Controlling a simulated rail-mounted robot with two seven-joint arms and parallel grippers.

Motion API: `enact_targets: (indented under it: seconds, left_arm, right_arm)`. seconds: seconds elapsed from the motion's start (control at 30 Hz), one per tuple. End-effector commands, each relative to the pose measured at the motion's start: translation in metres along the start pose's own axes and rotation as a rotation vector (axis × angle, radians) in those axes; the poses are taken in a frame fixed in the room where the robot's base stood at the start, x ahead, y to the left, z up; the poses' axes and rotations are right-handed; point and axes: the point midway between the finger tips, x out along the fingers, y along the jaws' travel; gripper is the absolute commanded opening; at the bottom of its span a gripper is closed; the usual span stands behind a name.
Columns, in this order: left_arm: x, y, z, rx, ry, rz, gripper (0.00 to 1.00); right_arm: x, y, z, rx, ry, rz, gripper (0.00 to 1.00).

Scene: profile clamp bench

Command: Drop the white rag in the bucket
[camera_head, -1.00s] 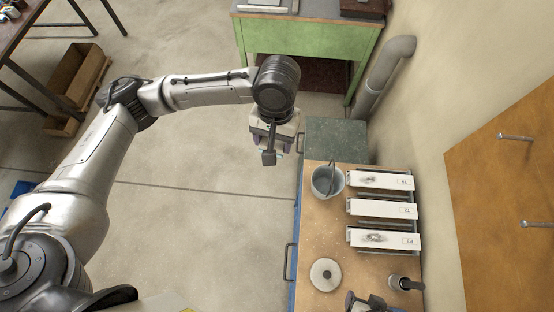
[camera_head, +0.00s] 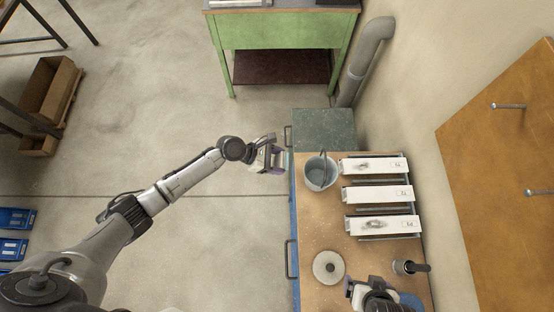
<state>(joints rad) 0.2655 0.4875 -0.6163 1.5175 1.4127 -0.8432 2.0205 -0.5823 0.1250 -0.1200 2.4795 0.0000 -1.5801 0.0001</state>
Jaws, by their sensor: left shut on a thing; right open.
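The grey bucket (camera_head: 320,174) stands upright at the far left part of the wooden bench top, its dark handle raised across it. My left gripper (camera_head: 284,162) is just left of the bucket, by the bench's left edge, and apart from it. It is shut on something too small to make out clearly. I cannot pick out the white rag for certain anywhere. My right gripper (camera_head: 352,291) is open over the near part of the bench, by the round pale disc (camera_head: 328,267).
Several white-topped profiles (camera_head: 376,195) lie in a row right of the bucket. A dark cylindrical holder (camera_head: 402,267) stands near the right edge. A dark green block top (camera_head: 324,130) adjoins the bench's far end.

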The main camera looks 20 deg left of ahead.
Motion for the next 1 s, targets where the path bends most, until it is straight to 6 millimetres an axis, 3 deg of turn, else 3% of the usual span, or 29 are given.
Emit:
enact_targets:
  seconds: [1.0]
  left_arm:
    - [0.100,0.001,0.041,0.002,-0.006,0.006,0.39]
  right_arm:
    - [0.050,-0.004,0.014,0.008,0.005,-0.006,0.92]
